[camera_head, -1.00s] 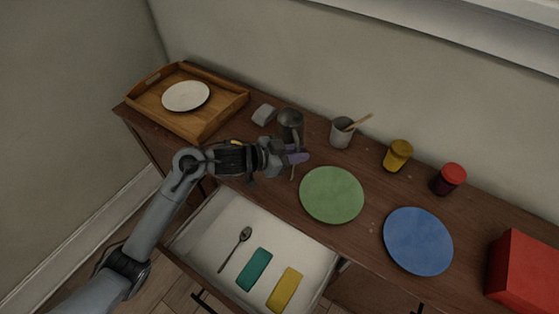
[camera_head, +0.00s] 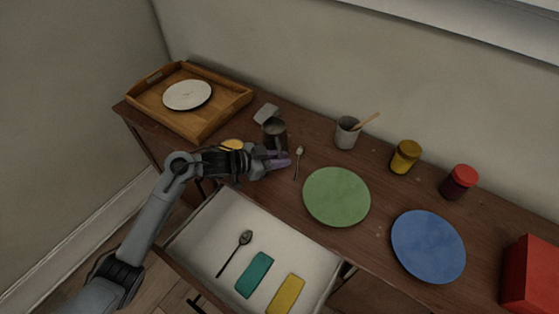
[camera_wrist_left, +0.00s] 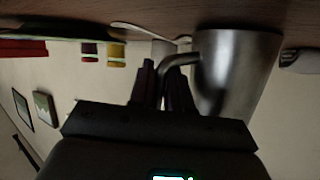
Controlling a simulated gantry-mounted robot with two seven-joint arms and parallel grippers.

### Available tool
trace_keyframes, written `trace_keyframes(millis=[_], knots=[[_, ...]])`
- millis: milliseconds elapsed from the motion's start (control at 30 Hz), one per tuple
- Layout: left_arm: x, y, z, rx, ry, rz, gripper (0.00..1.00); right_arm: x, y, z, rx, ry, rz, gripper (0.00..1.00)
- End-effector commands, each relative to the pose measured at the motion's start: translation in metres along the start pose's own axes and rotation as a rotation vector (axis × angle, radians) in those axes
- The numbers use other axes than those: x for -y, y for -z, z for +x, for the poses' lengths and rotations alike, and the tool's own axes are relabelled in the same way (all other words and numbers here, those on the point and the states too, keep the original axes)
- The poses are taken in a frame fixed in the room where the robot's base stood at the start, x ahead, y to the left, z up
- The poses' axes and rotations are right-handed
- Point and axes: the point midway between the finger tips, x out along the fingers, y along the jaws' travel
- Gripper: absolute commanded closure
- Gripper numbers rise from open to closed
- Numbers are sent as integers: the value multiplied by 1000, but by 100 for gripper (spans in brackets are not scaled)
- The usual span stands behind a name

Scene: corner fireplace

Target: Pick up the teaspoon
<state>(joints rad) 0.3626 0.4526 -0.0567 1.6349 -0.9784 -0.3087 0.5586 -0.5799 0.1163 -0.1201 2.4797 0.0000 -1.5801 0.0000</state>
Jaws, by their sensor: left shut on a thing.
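A small spoon (camera_head: 298,162) lies on the wooden counter, just right of my left gripper's fingertips and apart from them. It also shows in the left wrist view (camera_wrist_left: 145,32), partly behind the mug's handle. A larger dark spoon (camera_head: 235,254) lies in the open drawer. The pictures do not settle which one is the teaspoon. My left gripper (camera_head: 287,161) is low over the counter, its purple-grey fingers shut on the handle of a metal mug (camera_head: 274,133). The mug (camera_wrist_left: 236,75) stands close beside the fingers. My right gripper is not in view.
The open drawer (camera_head: 205,235) also holds a teal block (camera_head: 255,275) and a yellow block (camera_head: 286,294). A green plate (camera_head: 336,197), blue plate (camera_head: 428,246), grey cup (camera_head: 346,135), yellow jar (camera_head: 405,157) and red-lidded jar (camera_head: 459,182) stand rightward. A wooden tray (camera_head: 222,113) is left.

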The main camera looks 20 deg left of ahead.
Motion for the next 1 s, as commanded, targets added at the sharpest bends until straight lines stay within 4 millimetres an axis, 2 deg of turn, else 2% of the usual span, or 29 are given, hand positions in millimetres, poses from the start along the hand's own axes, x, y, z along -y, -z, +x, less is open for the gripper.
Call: trace_keyframes(millis=[400, 433, 600, 1000], knots=[[0, -1, 1, -4, 2, 2, 100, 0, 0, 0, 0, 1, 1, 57], [0, -3, 1, -1, 1, 0, 79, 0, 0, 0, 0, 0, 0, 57], [0, -2, 1, -1, 1, 1, 57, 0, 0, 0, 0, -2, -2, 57], [1, 0, -4, 0, 2, 1, 57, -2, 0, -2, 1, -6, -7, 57]])
